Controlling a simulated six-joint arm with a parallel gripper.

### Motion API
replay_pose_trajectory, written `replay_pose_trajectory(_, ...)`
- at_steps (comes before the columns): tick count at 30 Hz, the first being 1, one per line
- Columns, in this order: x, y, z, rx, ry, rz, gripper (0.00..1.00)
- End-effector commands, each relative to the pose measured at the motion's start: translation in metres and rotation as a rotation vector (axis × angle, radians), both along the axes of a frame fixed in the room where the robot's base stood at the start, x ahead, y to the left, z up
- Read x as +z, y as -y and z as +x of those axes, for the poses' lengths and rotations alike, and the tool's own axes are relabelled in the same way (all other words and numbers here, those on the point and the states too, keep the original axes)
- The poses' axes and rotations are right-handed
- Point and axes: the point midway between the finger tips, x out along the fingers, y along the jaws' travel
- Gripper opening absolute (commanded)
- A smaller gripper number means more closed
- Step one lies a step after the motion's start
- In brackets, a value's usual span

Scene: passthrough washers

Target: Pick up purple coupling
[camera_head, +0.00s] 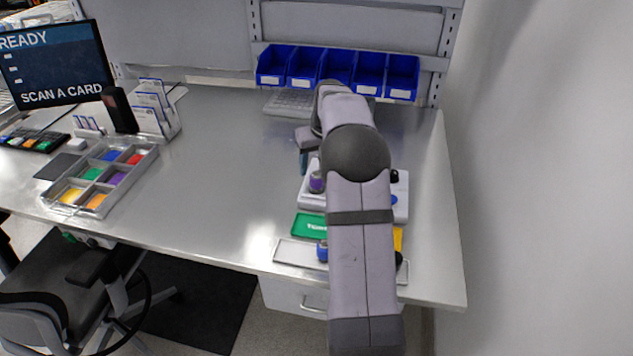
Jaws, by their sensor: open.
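The purple coupling (316,183) is a small upright cylinder with a paler top. It stands at the left side of a white fixture block (312,201) on the right part of the bench. My arm reaches over the block and hides its middle. My gripper (303,162) is open, just behind and slightly left of the coupling in the picture. Only part of its fingers shows, and I see nothing held. I cannot tell how high it is above the bench.
A green card (308,227) and a pale tray (292,252) with a blue part (322,251) lie in front of the block. A sorting tray (150,152) is at left. Blue bins (306,67) line the back. The bench middle is clear.

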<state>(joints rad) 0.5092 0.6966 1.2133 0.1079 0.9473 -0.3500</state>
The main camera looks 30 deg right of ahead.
Motion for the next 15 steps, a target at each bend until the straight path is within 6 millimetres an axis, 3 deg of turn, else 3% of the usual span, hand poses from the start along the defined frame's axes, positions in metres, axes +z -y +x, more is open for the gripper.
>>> replay_pose_trajectory(15,-0.023,0.002,0.006,0.0,-0.002,0.0,0.54)
